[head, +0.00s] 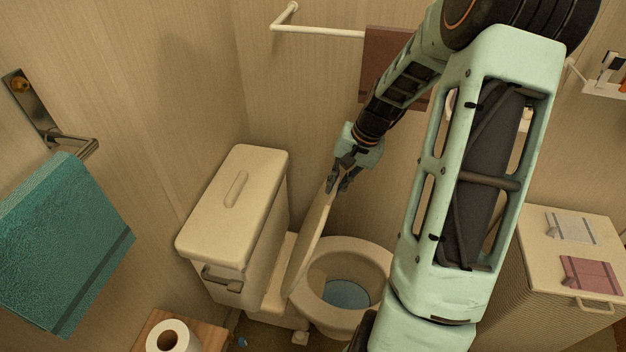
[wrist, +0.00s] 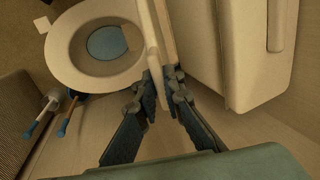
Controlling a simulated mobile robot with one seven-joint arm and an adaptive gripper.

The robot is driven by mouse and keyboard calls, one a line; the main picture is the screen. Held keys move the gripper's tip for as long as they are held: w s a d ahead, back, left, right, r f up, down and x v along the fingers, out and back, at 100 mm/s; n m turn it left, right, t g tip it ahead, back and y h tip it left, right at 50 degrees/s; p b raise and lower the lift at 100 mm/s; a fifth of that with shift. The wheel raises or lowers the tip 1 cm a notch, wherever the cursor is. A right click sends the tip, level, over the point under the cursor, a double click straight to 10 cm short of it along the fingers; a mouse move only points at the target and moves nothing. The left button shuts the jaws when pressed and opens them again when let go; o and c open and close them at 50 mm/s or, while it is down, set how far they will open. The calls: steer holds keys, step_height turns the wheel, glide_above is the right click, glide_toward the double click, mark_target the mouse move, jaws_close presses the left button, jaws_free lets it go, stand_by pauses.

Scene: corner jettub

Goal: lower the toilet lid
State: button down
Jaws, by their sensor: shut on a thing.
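The toilet lid (head: 311,240) stands raised, nearly upright, between the tank (head: 236,205) and the open bowl (head: 345,285). My gripper (head: 343,183) is at the lid's upper edge in the head view. In the wrist view my gripper (wrist: 163,82) has its fingers on either side of the lid (wrist: 158,35), shut on its edge. The toilet seat ring (wrist: 68,62) lies flat on the bowl, and blue water shows inside it. My arm hides part of the bowl's right side in the head view.
A towel bar (head: 320,31) with a brown towel is on the back wall. A teal towel (head: 62,240) hangs at left. A toilet roll (head: 174,338) stands on a wooden surface. A hamper (head: 575,250) is at right. Brushes (wrist: 52,108) stand beside the bowl.

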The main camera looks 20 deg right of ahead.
steer(key=s+d+f+t+y+b, duration=0.1)
steer(key=s+d+f+b, duration=0.3)
steer(key=d, duration=0.5)
steer(key=s+d+f+t+y+b, duration=0.1)
steer(key=s+d+f+y+b, duration=0.2)
steer(key=s+d+f, duration=0.5)
step_height(320, 180, down, 3)
steer(key=shift+s+d+r+t+b, duration=0.2)
steer(key=shift+s+d+t+b, duration=0.15)
steer(key=shift+d+b, duration=0.45)
steer(key=shift+d, duration=0.15)
steer(key=c, duration=2)
jaws_free()
steer(key=shift+c, duration=0.2)
steer(key=shift+r, duration=0.1)
steer(key=v, duration=1.2)
steer(key=shift+w, duration=0.15)
